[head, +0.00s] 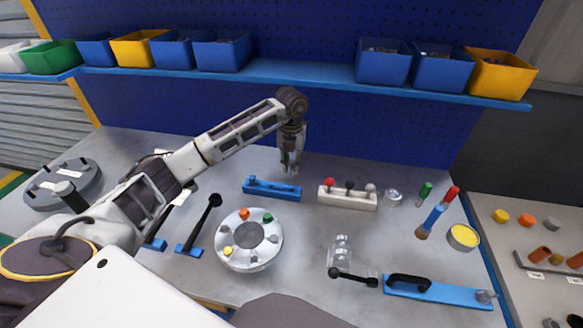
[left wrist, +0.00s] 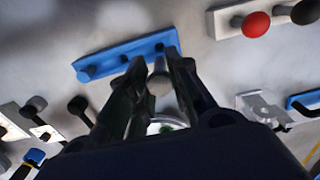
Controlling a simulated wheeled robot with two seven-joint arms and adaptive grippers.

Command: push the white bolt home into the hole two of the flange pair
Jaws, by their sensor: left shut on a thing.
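My left gripper (head: 290,170) is above the back of the bench, over the blue rack (head: 265,189). In the left wrist view its fingers (left wrist: 158,68) are shut on a pale, rounded piece, which appears to be the white bolt (left wrist: 159,83); the fingers hide part of it. The flange pair (head: 233,262) is a round grey piece with a large centre opening, in front of the gripper and apart from it. Orange, green, yellow and grey bolt heads sit around its ring. I cannot tell which hole is hole two. My right gripper is not in view.
A white rack (head: 334,201) with red, black and grey knobs stands right of the blue rack. A black-knobbed lever (head: 207,220) stands left of the flange. A clear fixture (head: 341,250) and a blue handled bar (head: 440,292) lie to the right. A bin shelf (head: 300,73) spans the back.

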